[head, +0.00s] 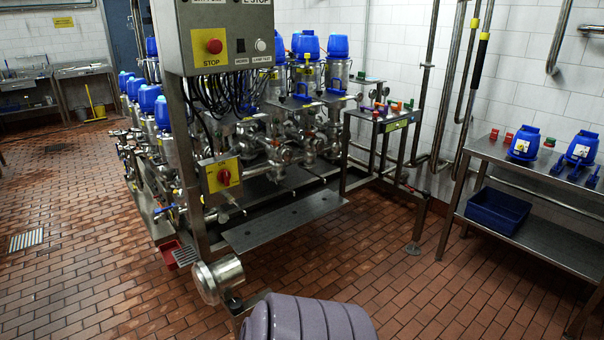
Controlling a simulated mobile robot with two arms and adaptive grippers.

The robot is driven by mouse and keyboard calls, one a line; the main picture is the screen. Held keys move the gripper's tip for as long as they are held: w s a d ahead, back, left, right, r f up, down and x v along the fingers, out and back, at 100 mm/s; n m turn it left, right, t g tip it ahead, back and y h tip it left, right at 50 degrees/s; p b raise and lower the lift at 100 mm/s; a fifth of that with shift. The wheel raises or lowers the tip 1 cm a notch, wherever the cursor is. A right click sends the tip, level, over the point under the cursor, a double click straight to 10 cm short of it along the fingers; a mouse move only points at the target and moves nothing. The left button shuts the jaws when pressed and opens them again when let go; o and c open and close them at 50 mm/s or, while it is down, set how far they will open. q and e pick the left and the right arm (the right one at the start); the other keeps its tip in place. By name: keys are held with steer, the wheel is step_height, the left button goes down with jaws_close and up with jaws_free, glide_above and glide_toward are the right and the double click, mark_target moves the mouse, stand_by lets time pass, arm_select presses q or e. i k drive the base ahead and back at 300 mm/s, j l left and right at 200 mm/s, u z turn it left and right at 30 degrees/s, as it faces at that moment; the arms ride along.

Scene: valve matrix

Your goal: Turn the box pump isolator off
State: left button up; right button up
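A rotary isolator switch (223,177) with a red knob on a yellow plate is mounted low on the steel post, at the left-centre of the head view. It looks like the pump isolator. The knob's exact position is too small to tell. Above it on the same post hangs a grey control box (228,32) with a red stop button (214,46) on a yellow plate, a small black switch and a white button. Neither of my grippers is in view.
The valve matrix (290,140) with blue-topped actuators stands behind the post. A steel cylinder (219,279) and a ribbed purple-grey object (310,320) are low in front. A steel table (530,165) with a blue bin (497,210) stands right. Tiled floor is clear at left.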

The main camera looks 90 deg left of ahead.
mark_target(224, 176)
steer(key=u, duration=3.3)
